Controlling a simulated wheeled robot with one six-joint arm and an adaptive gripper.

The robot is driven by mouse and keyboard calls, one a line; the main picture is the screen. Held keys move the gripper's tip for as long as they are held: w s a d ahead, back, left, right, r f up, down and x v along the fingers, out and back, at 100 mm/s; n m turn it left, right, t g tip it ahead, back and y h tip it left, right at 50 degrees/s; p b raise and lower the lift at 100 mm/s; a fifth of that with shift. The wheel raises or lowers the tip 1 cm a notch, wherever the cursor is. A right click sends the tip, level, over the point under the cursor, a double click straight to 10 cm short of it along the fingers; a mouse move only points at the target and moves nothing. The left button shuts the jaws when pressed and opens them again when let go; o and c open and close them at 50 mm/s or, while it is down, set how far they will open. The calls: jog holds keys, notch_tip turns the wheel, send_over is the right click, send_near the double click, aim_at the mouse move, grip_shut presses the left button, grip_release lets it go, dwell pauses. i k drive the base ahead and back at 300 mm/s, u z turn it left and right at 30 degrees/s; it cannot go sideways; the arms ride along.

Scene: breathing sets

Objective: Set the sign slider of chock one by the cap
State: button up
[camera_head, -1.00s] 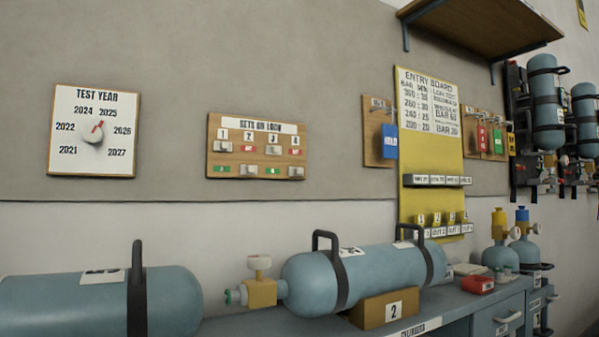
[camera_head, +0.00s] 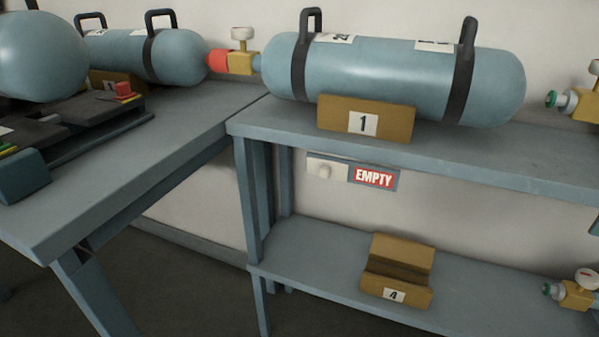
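Chock one (camera_head: 365,120) is a tan wooden block with a white label "1" on the upper shelf. A blue-grey cylinder (camera_head: 390,75) with black straps and handles lies on it. Below the shelf edge hangs the sign slider (camera_head: 352,174), a plate whose right part shows a red "EMPTY" sign (camera_head: 374,178). A pale cover with a small knob (camera_head: 324,171) sits at its left part. The cylinder's cap (camera_head: 218,61) looks red and sits left of a brass valve (camera_head: 241,62). My gripper is not in view.
A blue-grey bench (camera_head: 130,165) stands at left, with dark trays (camera_head: 90,120) and more cylinders (camera_head: 165,55). The lower shelf (camera_head: 310,262) holds an empty chock labelled "4" (camera_head: 398,268). More valves show at the right edge. The floor at lower left looks clear.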

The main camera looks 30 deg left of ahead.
aim_at(324, 170)
jog(key=u, duration=1.5)
